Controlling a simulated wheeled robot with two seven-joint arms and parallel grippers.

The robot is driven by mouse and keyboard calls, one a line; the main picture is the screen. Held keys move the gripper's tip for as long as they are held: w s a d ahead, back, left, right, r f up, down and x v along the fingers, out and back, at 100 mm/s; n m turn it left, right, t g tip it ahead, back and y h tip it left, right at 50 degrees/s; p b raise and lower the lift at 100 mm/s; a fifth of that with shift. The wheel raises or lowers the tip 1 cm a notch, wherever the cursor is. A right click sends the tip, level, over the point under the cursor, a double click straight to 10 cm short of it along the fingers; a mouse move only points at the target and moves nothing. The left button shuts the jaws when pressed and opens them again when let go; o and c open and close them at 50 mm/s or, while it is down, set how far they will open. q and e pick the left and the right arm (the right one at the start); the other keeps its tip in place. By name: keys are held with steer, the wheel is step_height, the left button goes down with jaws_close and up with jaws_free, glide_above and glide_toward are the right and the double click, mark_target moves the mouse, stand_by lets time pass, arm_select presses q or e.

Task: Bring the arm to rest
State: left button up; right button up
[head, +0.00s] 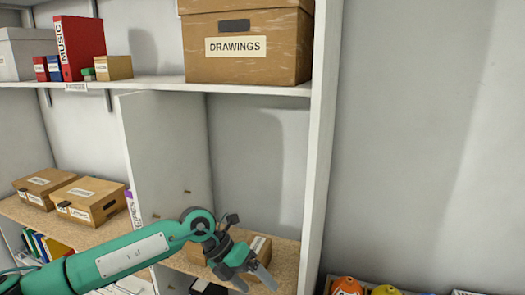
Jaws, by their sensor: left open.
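My left arm (135,252) reaches in from the lower left, in front of the shelving. Its gripper (257,284) is open, with the fingers pointing down and to the right. I see nothing held between the fingers. A small brown box (262,244) sits on the wooden shelf behind the gripper, partly hidden by it. I cannot tell whether the gripper touches this box. My right gripper is not in view.
A large box labelled DRAWINGS (248,70) stands on the upper shelf, with a red MUSIC binder (82,48) to its left. Two cardboard boxes (92,205) lie on the left lower shelf. A white upright panel (318,150) bounds the compartment on the right. Colourful round items (347,286) show at lower right.

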arm_select(q)
steer(key=s+d+r+n+t+h, duration=0.4)
steer(key=s+d+r+n+h, duration=0.25)
steer(key=d+r+h, duration=0.5)
steer(key=w+a+f+n+t+y, duration=0.2)
steer(key=w+a+n+t+y, duration=0.2)
steer(key=a+n+t, duration=0.9)
steer(key=s+a+f+n+y, duration=0.2)
steer(key=a+f+n+y, duration=0.4)
steer(key=f+n+y, duration=0.15)
steer(key=s+a+f+n+y, duration=0.1)
steer(key=a+f+n+y, duration=0.45)
steer(key=f+n, duration=0.35)
steer(key=s+a+f+n+g+y, duration=0.1)
steer(key=s+a+f+g, duration=0.3)
steer(key=s, duration=0.4)
steer(key=s+a+f+n+g, duration=0.1)
steer(key=s+f+n+g, duration=0.1)
steer(key=s+f+g, duration=0.35)
steer(key=s+a+f+n+g+y, duration=0.1)
steer(key=s+a+f+g, duration=0.3)
steer(key=s, duration=0.7)
step_height(320, 180, down, 32)
steer(key=d, duration=0.1)
steer(key=s+a+f+g, duration=0.1)
steer(key=s+a+f, duration=0.2)
steer(key=s+f, duration=1.6)
steer(key=shift+s+f+m, duration=0.15)
steer(key=shift+f+m, duration=0.1)
steer(key=shift+m, duration=0.05)
